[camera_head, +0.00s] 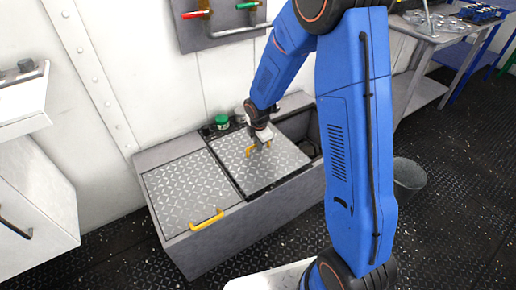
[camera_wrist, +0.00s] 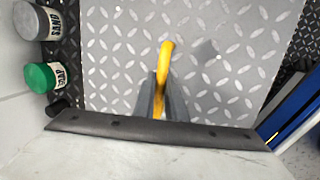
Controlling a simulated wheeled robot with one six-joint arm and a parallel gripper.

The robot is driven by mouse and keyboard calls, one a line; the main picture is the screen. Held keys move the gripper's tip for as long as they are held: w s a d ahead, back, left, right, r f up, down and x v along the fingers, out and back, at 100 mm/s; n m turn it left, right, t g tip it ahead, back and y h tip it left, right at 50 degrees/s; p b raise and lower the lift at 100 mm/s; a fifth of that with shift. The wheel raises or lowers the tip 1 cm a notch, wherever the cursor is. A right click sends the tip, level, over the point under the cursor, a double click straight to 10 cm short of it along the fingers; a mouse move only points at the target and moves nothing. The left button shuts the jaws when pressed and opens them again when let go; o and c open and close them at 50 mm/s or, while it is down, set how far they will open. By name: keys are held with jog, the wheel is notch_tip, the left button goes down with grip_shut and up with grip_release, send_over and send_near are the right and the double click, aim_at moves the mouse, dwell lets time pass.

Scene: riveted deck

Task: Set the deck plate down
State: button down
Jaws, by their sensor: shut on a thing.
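The deck plate (camera_head: 240,168) is a grey diamond-tread square with a yellow handle (camera_head: 251,153). My gripper (camera_head: 262,142) is shut on that handle from above. In the wrist view the handle (camera_wrist: 166,62) stands between my two grey fingers (camera_wrist: 161,90), and the plate (camera_wrist: 225,75) fills the middle. The plate is over the middle of a long grey box (camera_head: 240,225), roughly level, with a dark edge along its left and front. I cannot tell whether it touches the box. An open dark bay (camera_head: 309,128) shows to its right, partly behind my arm.
A second tread plate (camera_head: 185,190) with a yellow handle (camera_head: 207,220) covers the box's left part. A green-lidded jar (camera_wrist: 50,77) and a grey-lidded jar (camera_wrist: 38,20) stand at the plate's back edge. A wall panel with pipes (camera_head: 225,25) is behind. A dark bucket (camera_head: 408,175) stands right.

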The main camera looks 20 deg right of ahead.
jog(key=shift+f, duration=0.95)
jog(key=c, duration=1.8)
grip_release()
jog(key=shift+f, duration=0.15)
